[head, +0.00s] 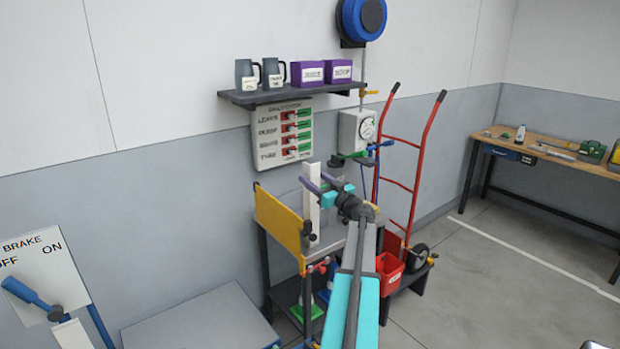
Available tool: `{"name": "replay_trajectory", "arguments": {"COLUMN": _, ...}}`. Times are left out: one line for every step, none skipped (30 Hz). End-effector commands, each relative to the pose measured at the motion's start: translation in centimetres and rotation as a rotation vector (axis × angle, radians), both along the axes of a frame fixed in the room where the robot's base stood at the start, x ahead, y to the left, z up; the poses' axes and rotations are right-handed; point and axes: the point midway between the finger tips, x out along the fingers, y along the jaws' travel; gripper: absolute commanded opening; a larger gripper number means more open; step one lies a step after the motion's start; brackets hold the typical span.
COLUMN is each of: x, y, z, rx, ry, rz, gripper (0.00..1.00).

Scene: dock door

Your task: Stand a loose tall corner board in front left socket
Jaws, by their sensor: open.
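A tall white board (313,215), which looks like a corner board, stands upright at the grey table or cart by the wall. Its lower end is near small dark fittings, and I cannot tell whether it sits in a socket. My gripper (313,180) is open at the upper part of this board. The front left socket cannot be made out; my arm and a yellow panel (278,225) cover much of the table.
A shelf (265,97) with mugs and purple boxes hangs above a switch panel (285,135). A red hand truck (416,165) and red bin (389,273) stand right. A brake lever stand (45,270) is at left. Floor at right is clear.

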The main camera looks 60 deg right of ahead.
Motion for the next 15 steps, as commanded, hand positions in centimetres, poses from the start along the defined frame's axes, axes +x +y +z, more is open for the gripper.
{"name": "replay_trajectory", "arguments": {"x": -0.9, "y": 0.4, "z": -0.2, "rx": -0.001, "ry": 0.000, "rz": -0.001, "gripper": 0.54}}
{"name": "replay_trajectory", "arguments": {"x": -1.3, "y": 0.5, "z": -0.3, "rx": -0.001, "ry": 0.000, "rz": -0.001, "gripper": 0.54}}
{"name": "replay_trajectory", "arguments": {"x": -1.8, "y": 0.7, "z": -0.3, "rx": -0.001, "ry": 0.000, "rz": -0.001, "gripper": 0.54}}
{"name": "replay_trajectory", "arguments": {"x": -2.2, "y": 0.8, "z": -0.4, "rx": -0.001, "ry": 0.000, "rz": -0.002, "gripper": 0.54}}
{"name": "replay_trajectory", "arguments": {"x": -2.6, "y": 0.9, "z": -0.5, "rx": -0.001, "ry": 0.000, "rz": -0.002, "gripper": 0.54}}
{"name": "replay_trajectory", "arguments": {"x": -3.1, "y": 1.1, "z": -0.5, "rx": -0.001, "ry": 0.000, "rz": -0.002, "gripper": 0.54}}
{"name": "replay_trajectory", "arguments": {"x": -3.5, "y": 1.2, "z": -0.6, "rx": -0.001, "ry": 0.000, "rz": -0.001, "gripper": 0.54}}
{"name": "replay_trajectory", "arguments": {"x": -4.0, "y": 1.4, "z": -0.6, "rx": -0.001, "ry": 0.000, "rz": -0.001, "gripper": 0.54}}
{"name": "replay_trajectory", "arguments": {"x": -4.5, "y": 1.5, "z": -0.7, "rx": -0.001, "ry": 0.000, "rz": -0.001, "gripper": 0.54}}
{"name": "replay_trajectory", "arguments": {"x": -4.9, "y": 1.6, "z": -0.8, "rx": -0.001, "ry": 0.000, "rz": -0.002, "gripper": 0.54}}
{"name": "replay_trajectory", "arguments": {"x": -5.3, "y": 1.8, "z": -0.8, "rx": -0.001, "ry": 0.000, "rz": -0.002, "gripper": 0.54}}
{"name": "replay_trajectory", "arguments": {"x": -5.7, "y": 1.9, "z": -0.9, "rx": 0.000, "ry": 0.000, "rz": -0.002, "gripper": 0.54}}
{"name": "replay_trajectory", "arguments": {"x": -6.1, "y": 2.0, "z": -0.9, "rx": 0.000, "ry": 0.000, "rz": -0.001, "gripper": 0.54}}
{"name": "replay_trajectory", "arguments": {"x": -6.4, "y": 2.1, "z": -1.0, "rx": 0.000, "ry": 0.000, "rz": -0.001, "gripper": 0.54}}
{"name": "replay_trajectory", "arguments": {"x": -6.8, "y": 2.2, "z": -1.0, "rx": 0.000, "ry": 0.000, "rz": -0.001, "gripper": 0.54}}
